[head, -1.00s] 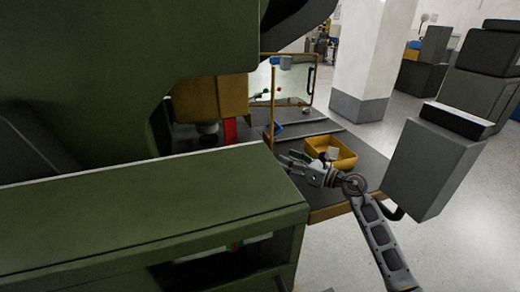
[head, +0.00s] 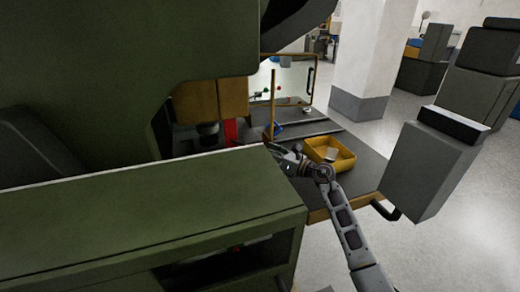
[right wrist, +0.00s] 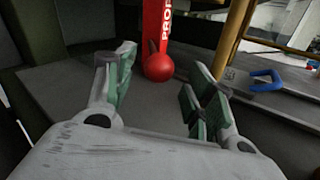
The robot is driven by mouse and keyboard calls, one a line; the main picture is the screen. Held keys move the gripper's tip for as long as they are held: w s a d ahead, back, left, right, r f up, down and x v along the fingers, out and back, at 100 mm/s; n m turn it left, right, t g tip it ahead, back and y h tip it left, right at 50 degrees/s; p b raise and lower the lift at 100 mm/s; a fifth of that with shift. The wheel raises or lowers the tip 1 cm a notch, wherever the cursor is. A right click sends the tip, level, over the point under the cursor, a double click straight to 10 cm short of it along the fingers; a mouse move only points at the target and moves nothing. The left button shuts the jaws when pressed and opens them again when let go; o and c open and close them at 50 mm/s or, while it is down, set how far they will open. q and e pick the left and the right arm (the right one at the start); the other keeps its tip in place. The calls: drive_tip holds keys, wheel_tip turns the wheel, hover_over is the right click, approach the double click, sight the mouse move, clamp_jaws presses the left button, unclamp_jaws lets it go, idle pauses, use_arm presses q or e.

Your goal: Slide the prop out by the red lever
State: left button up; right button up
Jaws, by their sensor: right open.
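The red prop (right wrist: 157,22) stands upright ahead of my right gripper in the right wrist view, with part of its white lettering showing. A round red knob (right wrist: 159,68) is at its lower end, and I take this for the red lever's end. In the head view the red prop (head: 230,131) shows as a short strip behind the green housing. My right gripper (right wrist: 160,82) is open and empty, its green-padded fingers on either side of the knob in the picture but apart from it. In the head view the right gripper (head: 283,157) is partly hidden at the housing's corner. My left gripper is not in view.
A yellow post (right wrist: 232,38) stands right of the prop, with a blue item (right wrist: 266,79) beyond it. The green housing (head: 150,205) fills the left foreground.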

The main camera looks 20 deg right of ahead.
drive_tip(key=shift+x, duration=1.95)
clamp_jaws()
